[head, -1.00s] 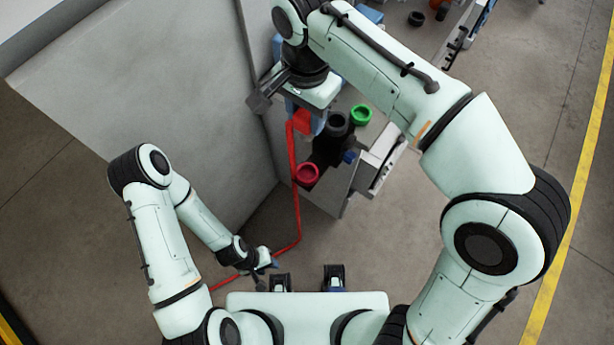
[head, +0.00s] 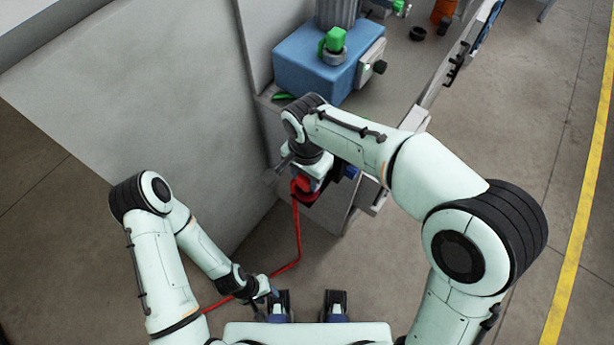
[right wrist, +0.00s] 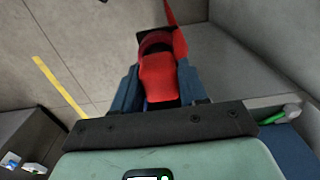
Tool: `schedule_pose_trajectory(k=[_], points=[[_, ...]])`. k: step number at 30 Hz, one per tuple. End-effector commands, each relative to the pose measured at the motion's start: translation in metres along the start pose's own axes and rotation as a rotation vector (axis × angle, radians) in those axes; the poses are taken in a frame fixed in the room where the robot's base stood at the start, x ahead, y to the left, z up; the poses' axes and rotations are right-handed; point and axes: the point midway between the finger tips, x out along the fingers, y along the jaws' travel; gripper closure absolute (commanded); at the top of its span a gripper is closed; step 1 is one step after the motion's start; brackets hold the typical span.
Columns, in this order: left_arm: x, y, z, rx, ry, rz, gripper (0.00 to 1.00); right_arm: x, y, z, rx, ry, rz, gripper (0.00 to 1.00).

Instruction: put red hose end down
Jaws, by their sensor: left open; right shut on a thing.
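The red hose end (right wrist: 160,78) is between the blue fingers of my right gripper (right wrist: 158,88), which is shut on it. In the head view my right gripper (head: 304,186) is low at the bench's near end, where a red ring shows partly behind it. The red hose (head: 298,232) hangs from there, bends near the floor and runs left behind my left arm. In the right wrist view a dark, round opening with red (right wrist: 157,42) lies just beyond the hose end; I cannot tell whether they touch. My left gripper (head: 272,297) is open and low, near the hose.
A blue machine (head: 300,62) with a green fitting (head: 334,42) stands on the bench behind my right gripper. A small green item (head: 283,96) lies beside it. A large grey panel (head: 140,95) rises on the left. The floor at right is open.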

Motion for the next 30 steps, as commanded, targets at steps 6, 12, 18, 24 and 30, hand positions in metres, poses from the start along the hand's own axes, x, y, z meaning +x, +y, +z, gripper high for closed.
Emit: schedule_pose_trajectory(k=[6, 12, 18, 24, 30], points=[[0.001, -0.001, 0.0, 0.0, 0.0, 0.0, 0.57, 0.008, 0.0, 0.0, 0.0, 0.001, -0.001, 0.94], [0.002, -0.001, 0.0, 0.0, -0.001, 0.0, 0.57, 0.01, 0.0, 0.0, 0.0, 0.0, -0.001, 0.94], [0.003, -0.001, 0.001, 0.0, -0.001, 0.0, 0.57, 0.011, 0.0, 0.0, 0.0, 0.0, -0.001, 0.32], [0.003, -0.001, 0.001, 0.0, -0.001, 0.0, 0.57, 0.011, 0.0, 0.0, 0.0, 0.0, -0.001, 0.32], [-0.001, 0.0, 0.0, 0.0, 0.0, 0.0, 0.57, -0.002, -0.001, -0.001, 0.001, 0.001, -0.004, 0.32]])
